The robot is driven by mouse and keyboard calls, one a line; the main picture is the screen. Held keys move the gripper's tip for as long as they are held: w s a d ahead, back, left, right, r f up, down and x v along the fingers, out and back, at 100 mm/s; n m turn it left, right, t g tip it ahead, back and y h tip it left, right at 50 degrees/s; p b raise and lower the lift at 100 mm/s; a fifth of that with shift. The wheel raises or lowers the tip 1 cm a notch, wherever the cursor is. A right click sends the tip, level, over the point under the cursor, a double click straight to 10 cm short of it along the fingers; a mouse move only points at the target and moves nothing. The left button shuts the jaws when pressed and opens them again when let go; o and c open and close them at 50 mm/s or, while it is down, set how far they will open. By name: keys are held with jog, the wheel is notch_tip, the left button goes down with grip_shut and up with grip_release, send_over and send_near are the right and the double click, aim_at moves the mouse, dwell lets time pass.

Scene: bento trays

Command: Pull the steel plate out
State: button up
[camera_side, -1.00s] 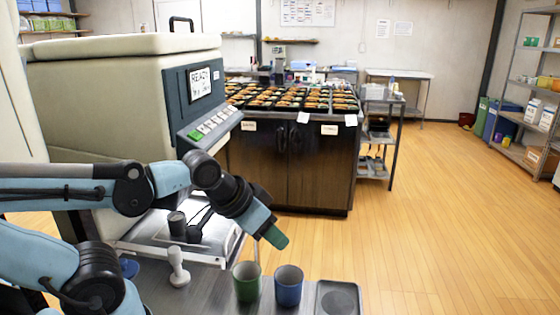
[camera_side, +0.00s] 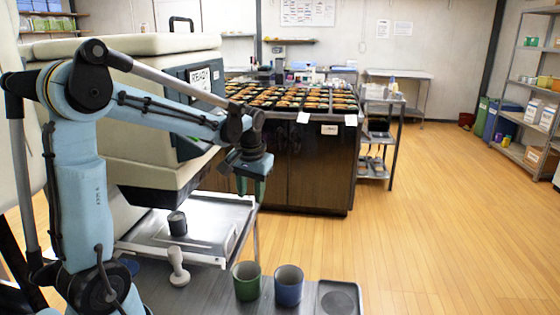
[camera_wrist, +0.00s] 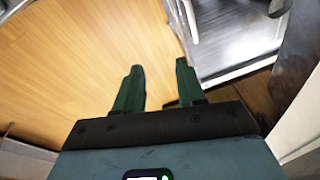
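The steel plate (camera_side: 207,232) is a flat grey metal sheet or tray at the base of the large cream machine (camera_side: 130,120), in the side view. A small black cylinder (camera_side: 177,223) stands on it. A bright metal surface at the upper right of the wrist view (camera_wrist: 240,35) appears to be the same plate. My gripper (camera_side: 252,190) hangs pointing down near the plate's far right corner, above it and apart as far as I can tell. In the wrist view my gripper's (camera_wrist: 158,82) two green fingers are apart, with only floor between them.
A green cup (camera_side: 246,281), a blue cup (camera_side: 288,286), a pale tamper-like piece (camera_side: 178,268) and a dark square tray (camera_side: 338,298) stand on the front bench. A dark counter (camera_side: 320,170) with food trays is behind. Wooden floor (camera_side: 440,220) lies open at right.

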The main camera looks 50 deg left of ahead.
aim_at(230, 233)
jog(key=a+f+n+g, duration=0.2)
jog(key=a+f+n, duration=0.15)
jog(key=a, duration=0.45)
jog(key=shift+m, duration=0.45)
jog(key=x, duration=0.8)
jog(key=s+d+x, duration=0.1)
jog(key=x, duration=0.3)
jog(key=shift+a+f, duration=0.1)
jog(key=shift+f, duration=0.3)
grip_shut()
